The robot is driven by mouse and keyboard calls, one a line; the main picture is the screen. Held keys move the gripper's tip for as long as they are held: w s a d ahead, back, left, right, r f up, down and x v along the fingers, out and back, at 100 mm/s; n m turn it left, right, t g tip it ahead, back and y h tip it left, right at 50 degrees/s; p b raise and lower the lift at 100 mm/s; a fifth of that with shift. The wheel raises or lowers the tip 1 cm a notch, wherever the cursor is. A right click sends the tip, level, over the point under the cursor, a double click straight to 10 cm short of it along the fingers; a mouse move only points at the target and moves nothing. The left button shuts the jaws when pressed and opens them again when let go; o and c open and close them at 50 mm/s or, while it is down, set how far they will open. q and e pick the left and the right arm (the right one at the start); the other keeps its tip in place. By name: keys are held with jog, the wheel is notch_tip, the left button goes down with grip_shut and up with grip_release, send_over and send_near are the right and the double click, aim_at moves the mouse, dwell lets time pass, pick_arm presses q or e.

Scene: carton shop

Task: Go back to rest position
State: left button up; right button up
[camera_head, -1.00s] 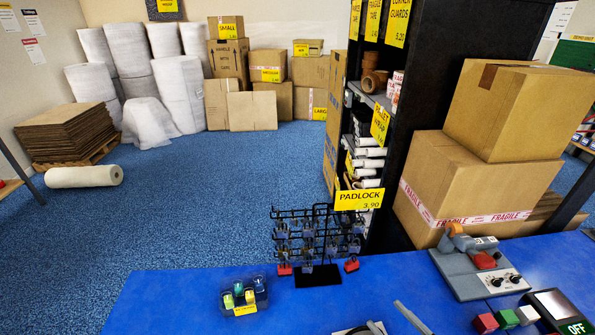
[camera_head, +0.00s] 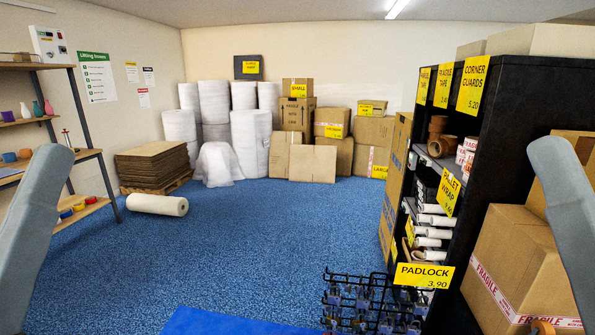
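A grey part of my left arm (camera_head: 35,225) rises along the left edge of the head view. A grey part of my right arm (camera_head: 568,205) rises along the right edge. Both look like arm links, raised and apart from the shelves and boxes in the picture. Neither gripper shows, so their fingers and anything in them are hidden.
A blue table corner (camera_head: 215,322) shows at the bottom. A black padlock rack (camera_head: 365,302) stands below the PADLOCK sign (camera_head: 424,275). A black shelf unit (camera_head: 515,130) and cartons (camera_head: 510,250) stand right. A shelf (camera_head: 85,155) stands left. Blue floor (camera_head: 260,235) lies open.

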notch_tip(320, 180, up, 26)
jog(key=n+p, duration=0.1)
jog(key=p, duration=2.5)
jog(key=shift+w+n, duration=0.2)
jog(key=shift+n, duration=0.1)
jog(key=shift+r, duration=0.1)
